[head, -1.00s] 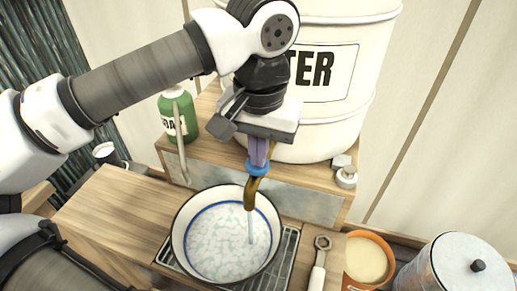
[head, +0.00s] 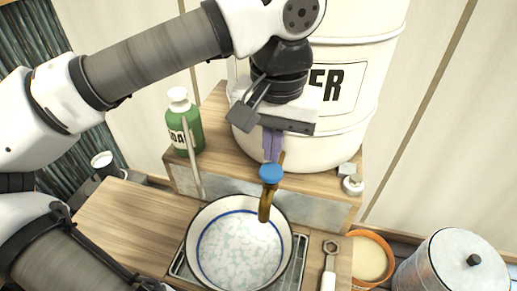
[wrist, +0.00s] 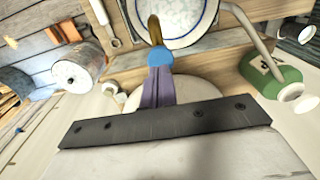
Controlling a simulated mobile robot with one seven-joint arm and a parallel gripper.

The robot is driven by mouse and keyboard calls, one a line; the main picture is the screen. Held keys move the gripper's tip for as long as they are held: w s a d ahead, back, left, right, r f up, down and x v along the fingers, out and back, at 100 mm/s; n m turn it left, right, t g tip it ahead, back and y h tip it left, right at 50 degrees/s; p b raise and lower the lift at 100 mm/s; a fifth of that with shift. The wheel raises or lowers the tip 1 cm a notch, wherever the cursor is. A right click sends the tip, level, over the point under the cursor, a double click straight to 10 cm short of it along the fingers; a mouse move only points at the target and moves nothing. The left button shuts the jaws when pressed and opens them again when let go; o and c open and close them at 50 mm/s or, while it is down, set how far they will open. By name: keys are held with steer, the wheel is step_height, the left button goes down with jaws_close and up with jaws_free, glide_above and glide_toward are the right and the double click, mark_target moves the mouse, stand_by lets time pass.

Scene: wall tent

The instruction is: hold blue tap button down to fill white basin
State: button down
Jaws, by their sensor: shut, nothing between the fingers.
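My gripper (head: 272,158) has purple fingers, shut together with nothing between them. They point down just above the blue tap button (head: 271,173); I cannot tell whether they touch it. In the wrist view the fingers (wrist: 158,88) overlap the near side of the blue button (wrist: 159,56). The brass tap (head: 265,205) hangs below the button, its lower end over the white basin (head: 284,268). No stream shows below it. The basin is round and dark-rimmed with a blue ring inside, and holds clear, rippled-looking water (head: 238,250).
The white water barrel (head: 375,60) stands behind the tap on a wooden stand. A green bottle (head: 185,125) is to its left. The basin sits on a metal rack (head: 300,250). A wrench (head: 329,268), an orange bowl (head: 388,250) and a metal pot (head: 455,268) are at right.

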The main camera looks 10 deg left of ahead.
mark_target(274, 174)
step_height(274, 174, up, 9)
steer(key=shift+d, duration=0.3)
